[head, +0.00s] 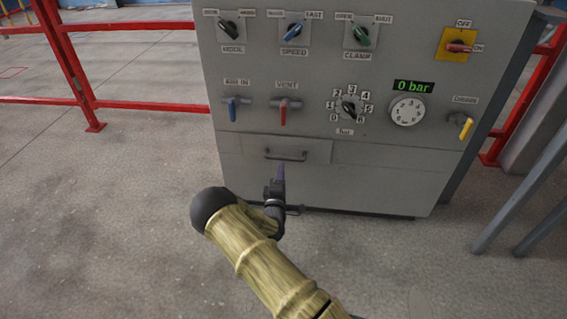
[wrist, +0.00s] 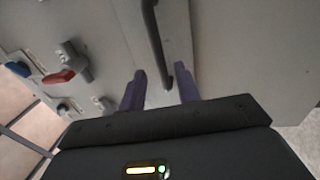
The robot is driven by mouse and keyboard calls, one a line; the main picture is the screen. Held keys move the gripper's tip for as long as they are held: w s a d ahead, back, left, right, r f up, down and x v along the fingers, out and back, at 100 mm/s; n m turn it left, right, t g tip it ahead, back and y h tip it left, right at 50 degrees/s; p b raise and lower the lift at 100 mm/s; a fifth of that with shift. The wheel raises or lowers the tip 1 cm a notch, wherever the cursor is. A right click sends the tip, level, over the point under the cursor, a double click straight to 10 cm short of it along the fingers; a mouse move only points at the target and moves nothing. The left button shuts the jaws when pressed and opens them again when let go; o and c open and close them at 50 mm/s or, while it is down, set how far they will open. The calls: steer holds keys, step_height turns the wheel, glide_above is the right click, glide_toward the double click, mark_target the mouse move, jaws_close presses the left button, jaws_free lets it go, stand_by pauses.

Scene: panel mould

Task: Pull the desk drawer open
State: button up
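The desk drawer (head: 255,148) is a grey panel low on the front of the grey control cabinet, and it looks shut. Its dark bar handle (head: 286,157) runs level across it. My gripper (head: 280,170) points at the cabinet just below the handle in the head view. In the wrist view my gripper (wrist: 160,69) is open, with two purple fingers apart and nothing clasped. The handle (wrist: 154,35) shows there as a dark bar whose near end lies in line with the gap between the fingertips. I cannot tell how far the fingers are from it.
The cabinet front carries several switches, a blue valve lever (head: 232,108), a red valve lever (head: 283,113), a dial (head: 348,106), a gauge (head: 408,110) and a yellow lever (head: 466,128) above or beside the drawer. Red railings (head: 140,104) stand behind. The floor in front is clear.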

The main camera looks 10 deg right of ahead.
mark_target(283, 157)
steer(key=b+x, duration=0.2)
steer(key=x, duration=0.5)
steer(key=shift+b, duration=0.3)
jaws_close()
